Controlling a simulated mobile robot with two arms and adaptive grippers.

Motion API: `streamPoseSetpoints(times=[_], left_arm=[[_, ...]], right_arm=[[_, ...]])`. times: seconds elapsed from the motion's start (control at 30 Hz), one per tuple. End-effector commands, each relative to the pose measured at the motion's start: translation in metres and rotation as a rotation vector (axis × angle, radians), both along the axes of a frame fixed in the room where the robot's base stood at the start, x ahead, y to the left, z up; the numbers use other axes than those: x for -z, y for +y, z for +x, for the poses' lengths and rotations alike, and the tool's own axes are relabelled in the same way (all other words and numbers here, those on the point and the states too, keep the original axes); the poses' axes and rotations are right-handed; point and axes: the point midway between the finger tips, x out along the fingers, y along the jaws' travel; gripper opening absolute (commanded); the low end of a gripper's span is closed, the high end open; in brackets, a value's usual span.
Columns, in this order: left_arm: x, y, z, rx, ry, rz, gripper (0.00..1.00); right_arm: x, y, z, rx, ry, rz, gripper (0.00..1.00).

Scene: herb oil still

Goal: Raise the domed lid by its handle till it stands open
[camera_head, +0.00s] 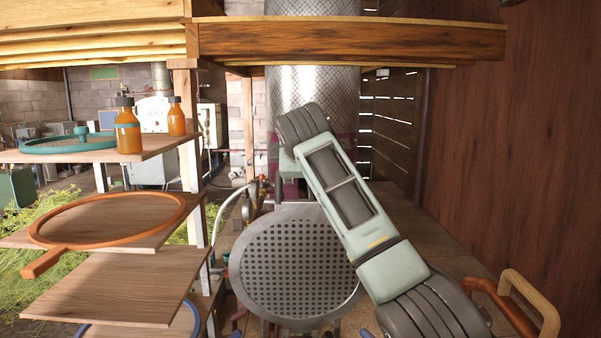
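No domed lid can be clearly made out in the head view. A round grey plate (295,265) with many holes and a plain rim sits low in the middle; I cannot tell whether it belongs to the still. One of my pale green arms (345,205) crosses in front of its right side, rising from the lower right to a dark joint at upper middle. A pale wooden loop handle (543,300) shows at the lower right, beside a copper-coloured curved bar (500,305); what it is fixed to is out of view.
Wooden shelves (120,288) at left hold an orange round frame (105,246), a green sieve (66,146) and two amber bottles (128,130). A wooden beam (350,40) crosses above, before a metal cylinder (312,88). A dark wooden wall (515,150) closes the right.

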Motion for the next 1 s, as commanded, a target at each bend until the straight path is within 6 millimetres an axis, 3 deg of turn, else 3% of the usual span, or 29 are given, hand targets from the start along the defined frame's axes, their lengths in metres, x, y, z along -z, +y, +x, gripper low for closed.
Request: streamPoseSetpoints(times=[0.37, 0.57, 1.0], left_arm=[[0.0, 0.0, 0.002, -0.002, -0.003, 0.0, 0.4], [0.0, 0.0, 0.001, -0.002, -0.002, -0.001, 0.4], [0.001, -0.001, 0.001, -0.001, -0.001, -0.001, 0.4]], right_arm=[[0.005, 0.0, 0.0, 0.001, 0.009, 0.0, 0.32], [-0.001, 0.0, -0.011, 0.0, 0.008, 0.0, 0.32], [-0.041, 0.0, -0.083, 0.0, 0.004, 0.0, 0.32]])
